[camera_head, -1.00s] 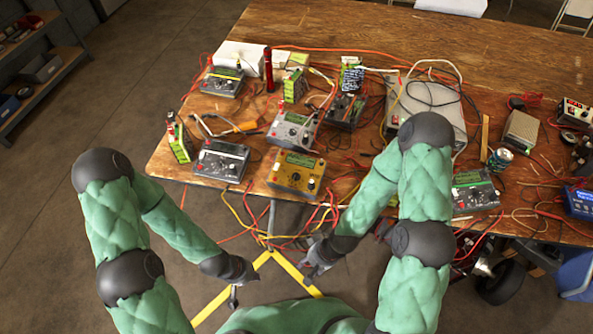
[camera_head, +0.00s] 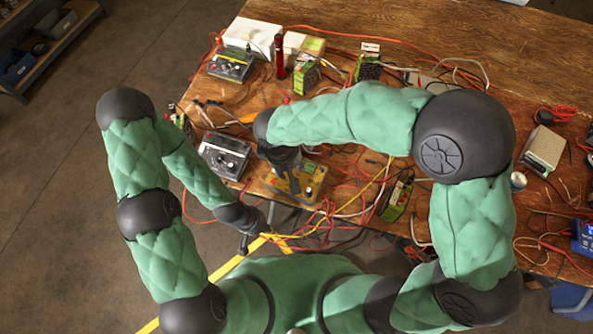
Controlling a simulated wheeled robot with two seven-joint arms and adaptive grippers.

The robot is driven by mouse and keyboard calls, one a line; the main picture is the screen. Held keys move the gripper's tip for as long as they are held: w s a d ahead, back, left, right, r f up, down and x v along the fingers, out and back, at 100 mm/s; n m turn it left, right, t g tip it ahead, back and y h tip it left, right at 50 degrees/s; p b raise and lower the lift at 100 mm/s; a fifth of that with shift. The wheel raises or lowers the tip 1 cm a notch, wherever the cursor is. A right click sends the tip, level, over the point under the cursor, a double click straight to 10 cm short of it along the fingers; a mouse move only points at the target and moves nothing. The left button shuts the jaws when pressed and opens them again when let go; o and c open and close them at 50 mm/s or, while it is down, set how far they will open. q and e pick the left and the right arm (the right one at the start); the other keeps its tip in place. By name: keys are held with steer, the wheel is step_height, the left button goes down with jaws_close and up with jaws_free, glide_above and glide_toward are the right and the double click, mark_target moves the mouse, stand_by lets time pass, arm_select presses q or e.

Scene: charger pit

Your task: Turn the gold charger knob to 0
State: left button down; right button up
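The gold charger (camera_head: 307,188) sits at the table's front edge, left of the middle. My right arm reaches over the table, and its dark wrist and gripper (camera_head: 290,182) are above the gold charger, hiding its left part and screen. A knob shows on the charger's right side, but its setting is too small to read. I cannot tell whether the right gripper touches the charger or how its fingers stand. My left gripper (camera_head: 243,243) hangs low in front of the table edge, away from the charger. Its fingers are too small to judge.
A grey charger (camera_head: 225,155) stands close left of the gold one, and another charger (camera_head: 231,66) is farther back. Red and yellow cables (camera_head: 345,205) cover the table right of the gold charger. A red cylinder (camera_head: 279,55) stands at the back.

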steer(key=f+b, duration=0.1)
steer(key=f, duration=0.2)
steer(key=w+f+b, duration=0.1)
steer(key=f, duration=0.3)
steer(key=d+f+b, duration=0.1)
steer(key=f, duration=0.2)
steer(key=shift+w+d+f, duration=0.1)
steer(key=shift+w+f, duration=0.05)
steer(key=shift+f, duration=0.05)
steer(key=shift+c, duration=0.3)
jaws_close()
